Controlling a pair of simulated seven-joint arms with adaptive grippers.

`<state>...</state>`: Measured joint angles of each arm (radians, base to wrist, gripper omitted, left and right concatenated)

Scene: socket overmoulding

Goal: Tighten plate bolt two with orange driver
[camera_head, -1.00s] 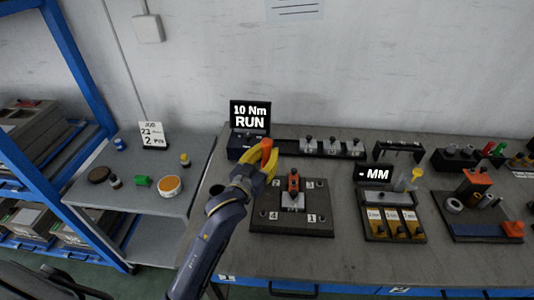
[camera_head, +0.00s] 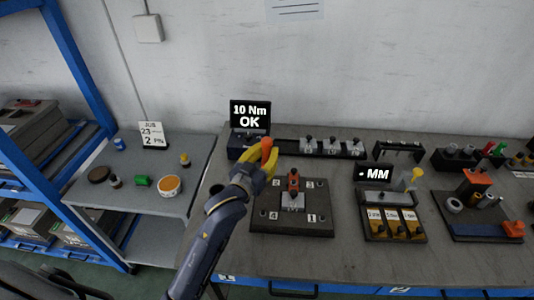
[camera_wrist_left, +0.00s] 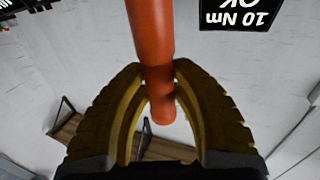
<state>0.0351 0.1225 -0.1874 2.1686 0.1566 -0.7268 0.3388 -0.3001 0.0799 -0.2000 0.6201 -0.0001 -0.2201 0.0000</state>
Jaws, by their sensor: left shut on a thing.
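My left gripper (camera_head: 260,166) has yellow fingers shut around the orange driver (camera_head: 267,147). The driver stands roughly upright over the back left part of the dark plate (camera_head: 262,222), around the mark 2. Its tip and the bolt under it are hidden behind my gripper. In the left wrist view, the orange driver (camera_wrist_left: 152,35) passes between the yellow fingers (camera_wrist_left: 160,105). The torque display (camera_head: 250,115) reads 10 Nm OK. My right gripper is not in view.
A rack with grey pieces (camera_head: 331,153) stands behind the plate. A tray with yellow bins (camera_head: 396,226) and an MM display (camera_head: 375,174) stand to the right. A grey side table (camera_head: 143,192) holds small items at left. The table front is clear.

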